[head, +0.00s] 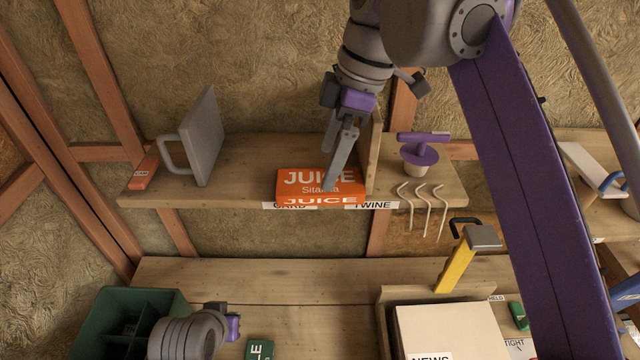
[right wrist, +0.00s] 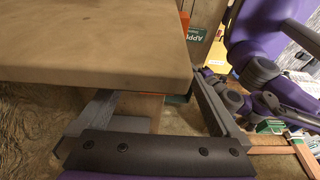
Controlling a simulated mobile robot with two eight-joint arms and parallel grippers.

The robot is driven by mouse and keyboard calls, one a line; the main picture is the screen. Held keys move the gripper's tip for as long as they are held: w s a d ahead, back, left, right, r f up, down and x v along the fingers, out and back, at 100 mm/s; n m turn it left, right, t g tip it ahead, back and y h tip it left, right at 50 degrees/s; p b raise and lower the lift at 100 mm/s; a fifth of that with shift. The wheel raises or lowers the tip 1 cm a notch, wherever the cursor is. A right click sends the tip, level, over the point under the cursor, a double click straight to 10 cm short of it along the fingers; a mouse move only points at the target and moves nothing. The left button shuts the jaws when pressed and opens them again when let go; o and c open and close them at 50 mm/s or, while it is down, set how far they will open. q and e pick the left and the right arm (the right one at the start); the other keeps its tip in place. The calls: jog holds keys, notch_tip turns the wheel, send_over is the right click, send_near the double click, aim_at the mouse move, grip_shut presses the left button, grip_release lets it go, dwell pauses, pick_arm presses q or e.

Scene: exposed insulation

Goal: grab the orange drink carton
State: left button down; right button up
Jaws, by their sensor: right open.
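The orange drink carton (head: 300,188) lies on the wooden shelf (head: 245,170) in the head view, with JUICE printed on its faces. My right gripper (head: 331,163) is open and points down at the carton's back right. One finger overlaps the carton in the picture; I cannot tell whether it touches. In the right wrist view the open fingers (right wrist: 155,110) stand apart beside a brown board, with only slivers of orange beyond it. My left arm's end (head: 232,326) is low at the left; its jaws cannot be made out.
An upright divider (head: 375,150) stands right of the carton. A grey handled object (head: 203,135) and a small orange box (head: 143,173) are at left. A purple-topped object (head: 418,157) and hooks (head: 422,205) are at right. Below are a green bin (head: 120,300) and yellow-handled hammer (head: 455,265).

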aim_at(320, 181)
jog(key=shift+x, duration=2.3)
jog(key=shift+w, duration=0.1)
jog(key=c, duration=1.1)
